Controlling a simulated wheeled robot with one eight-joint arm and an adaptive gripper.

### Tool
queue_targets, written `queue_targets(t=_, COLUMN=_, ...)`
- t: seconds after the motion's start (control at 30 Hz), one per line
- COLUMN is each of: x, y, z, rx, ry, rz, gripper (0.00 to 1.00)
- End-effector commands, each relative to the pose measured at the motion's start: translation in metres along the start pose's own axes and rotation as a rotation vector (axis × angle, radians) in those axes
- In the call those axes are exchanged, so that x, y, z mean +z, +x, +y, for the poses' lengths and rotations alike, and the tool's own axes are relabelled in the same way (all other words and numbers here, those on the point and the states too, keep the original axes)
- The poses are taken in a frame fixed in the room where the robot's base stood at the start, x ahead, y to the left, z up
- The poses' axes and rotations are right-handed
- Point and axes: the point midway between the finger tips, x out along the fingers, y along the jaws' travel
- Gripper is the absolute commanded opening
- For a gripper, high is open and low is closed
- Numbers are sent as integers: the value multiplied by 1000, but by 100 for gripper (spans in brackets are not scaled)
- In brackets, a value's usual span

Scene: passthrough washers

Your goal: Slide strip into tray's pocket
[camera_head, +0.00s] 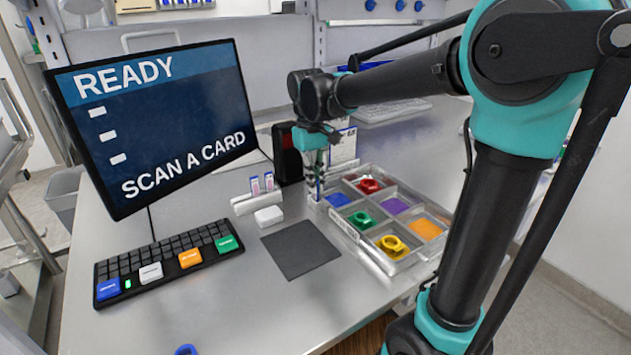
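The clear tray (393,267) stands on the right of the bench. It has several compartments with coloured floors, and ring-shaped pieces in red (369,185), green (361,219) and yellow (392,245) lie in three of them. A pale strip with small lettering (344,226) runs along the tray's left wall; whether it sits in a pocket is too small to tell. My gripper (316,190) points down at the tray's far left corner. Its fingers are small and partly blend with the background, so I cannot see whether they hold anything.
Left of the tray are a dark square mat (303,248), a white block (268,216) and a white holder (258,202) with two small cards. A monitor (160,115) reads "READY SCAN A CARD" above a keyboard (165,262). A black box (287,153) stands behind my gripper.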

Motion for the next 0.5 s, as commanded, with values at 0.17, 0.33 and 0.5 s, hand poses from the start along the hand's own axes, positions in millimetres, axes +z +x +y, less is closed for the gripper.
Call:
queue_targets(t=0.17, x=0, y=1, z=0, rx=0, ry=0, rz=0, gripper=0)
queue_targets(t=0.33, x=0, y=1, z=0, rx=0, ry=0, rz=0, gripper=8)
queue_targets(t=0.5, x=0, y=1, z=0, rx=0, ry=0, rz=0, gripper=29)
